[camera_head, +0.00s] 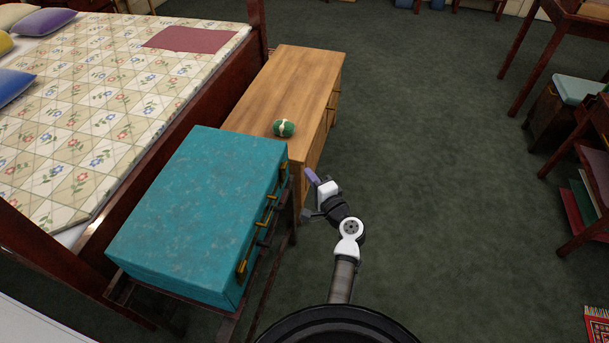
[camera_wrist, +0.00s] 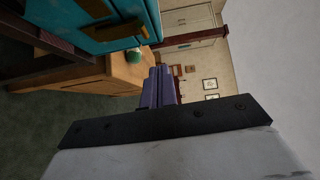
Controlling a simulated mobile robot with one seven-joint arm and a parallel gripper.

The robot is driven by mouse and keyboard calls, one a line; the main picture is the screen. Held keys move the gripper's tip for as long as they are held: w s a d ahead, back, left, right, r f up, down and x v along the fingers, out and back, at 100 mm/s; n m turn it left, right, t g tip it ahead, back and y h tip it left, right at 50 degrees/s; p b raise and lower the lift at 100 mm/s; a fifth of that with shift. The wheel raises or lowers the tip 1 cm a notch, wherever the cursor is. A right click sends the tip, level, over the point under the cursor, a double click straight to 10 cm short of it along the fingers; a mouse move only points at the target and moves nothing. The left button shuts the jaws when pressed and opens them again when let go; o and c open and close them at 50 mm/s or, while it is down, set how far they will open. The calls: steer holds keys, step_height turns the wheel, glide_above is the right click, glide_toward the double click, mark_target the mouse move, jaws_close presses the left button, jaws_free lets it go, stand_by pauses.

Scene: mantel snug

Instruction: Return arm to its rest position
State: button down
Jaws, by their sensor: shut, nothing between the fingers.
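My gripper (camera_head: 311,177) is raised in front of the wooden dresser's near corner, over the floor and beside the teal case. Its purple fingers are together with nothing between them. They also show in the wrist view (camera_wrist: 158,86), pointing away from the camera.
A teal case (camera_head: 195,210) on a dark stand and a wooden dresser (camera_head: 290,80) stand left of my arm. A green round item (camera_head: 284,128) with a pale band sits on the dresser. A bed (camera_head: 110,90) lies further left. The carpet (camera_head: 430,150) to the right is clear.

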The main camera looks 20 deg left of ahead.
steer(key=b+v, duration=0.1)
steer(key=v, duration=0.6)
steer(key=shift+s+r, duration=0.25)
steer(key=shift+r, duration=0.15)
